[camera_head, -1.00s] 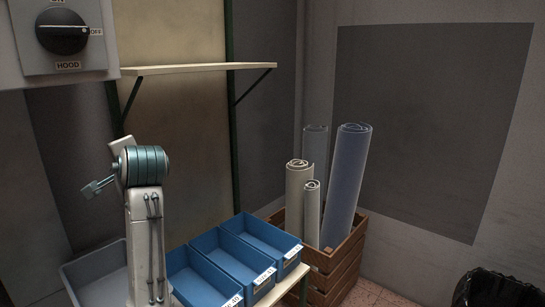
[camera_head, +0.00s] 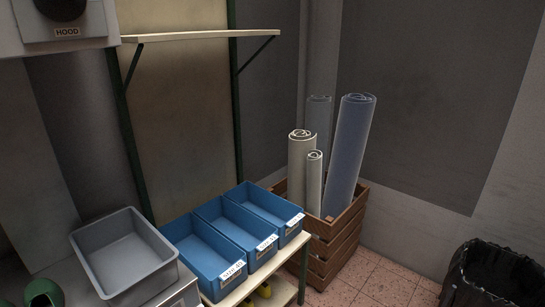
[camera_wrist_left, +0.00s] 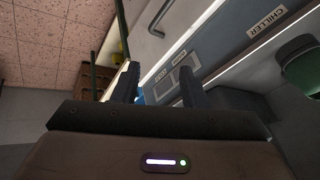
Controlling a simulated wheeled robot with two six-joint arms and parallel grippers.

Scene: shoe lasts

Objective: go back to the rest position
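My left gripper (camera_wrist_left: 158,72) shows in the left wrist view with its two dark fingers apart and nothing between them. Neither gripper shows in the head view. My right gripper is in no view. In the head view, three blue bins (camera_head: 222,232) with white labels stand in a row on a pale bench, and their visible insides look empty. A grey tray (camera_head: 122,252) to their left also looks empty. A green rounded thing (camera_head: 44,292) is cut off at the bottom left; I cannot tell what it is.
A wooden crate (camera_head: 338,240) holds several upright rolls right of the bins. A black-lined bin (camera_head: 492,275) stands at the bottom right. A narrow wall shelf (camera_head: 205,36) is above the bins. Yellow things (camera_head: 262,291) lie below the bench top. A cabinet labelled CHILLER (camera_wrist_left: 268,20) shows in the wrist view.

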